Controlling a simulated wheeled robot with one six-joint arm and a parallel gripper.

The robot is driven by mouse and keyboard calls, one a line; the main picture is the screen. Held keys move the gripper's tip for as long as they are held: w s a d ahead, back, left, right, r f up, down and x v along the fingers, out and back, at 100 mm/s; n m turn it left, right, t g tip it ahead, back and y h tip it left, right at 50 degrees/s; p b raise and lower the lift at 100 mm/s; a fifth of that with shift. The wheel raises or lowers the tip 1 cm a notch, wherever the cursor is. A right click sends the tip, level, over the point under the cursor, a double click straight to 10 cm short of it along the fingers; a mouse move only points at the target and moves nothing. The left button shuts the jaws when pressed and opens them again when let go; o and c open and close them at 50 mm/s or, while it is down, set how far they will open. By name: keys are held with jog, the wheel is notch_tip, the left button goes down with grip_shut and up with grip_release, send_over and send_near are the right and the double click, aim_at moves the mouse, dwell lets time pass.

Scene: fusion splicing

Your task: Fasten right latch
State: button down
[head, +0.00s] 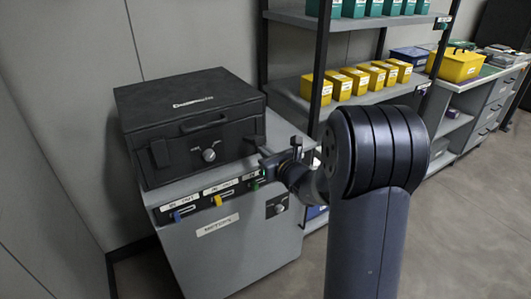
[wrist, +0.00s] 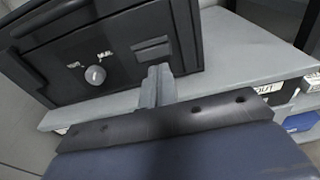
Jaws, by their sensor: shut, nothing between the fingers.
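A black case (head: 190,105) with a closed lid, front handle and round knob (head: 209,155) stands on a grey cabinet. Its right latch (wrist: 152,48) is a dark rectangular piece on the front face in the wrist view; I cannot tell whether it is fastened. In the head view, my gripper (head: 268,163) is at the case's front right corner. In the wrist view, my gripper (wrist: 158,78) is shut and empty, its fingertips just below the latch; I cannot tell if they touch it. The left latch (head: 160,153) shows in the head view.
The grey cabinet (head: 240,240) has coloured switches (head: 217,200) and labels along its front edge. A shelf rack with yellow bins (head: 340,85) stands behind at the right, with a counter beyond it. Walls are close at the left and back. Floor is clear at the right front.

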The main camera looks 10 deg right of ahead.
jog(key=shift+r, duration=0.2)
jog(key=shift+r+g+p, duration=0.15)
jog(key=shift+g+p, duration=0.15)
jog(key=shift+p, duration=0.45)
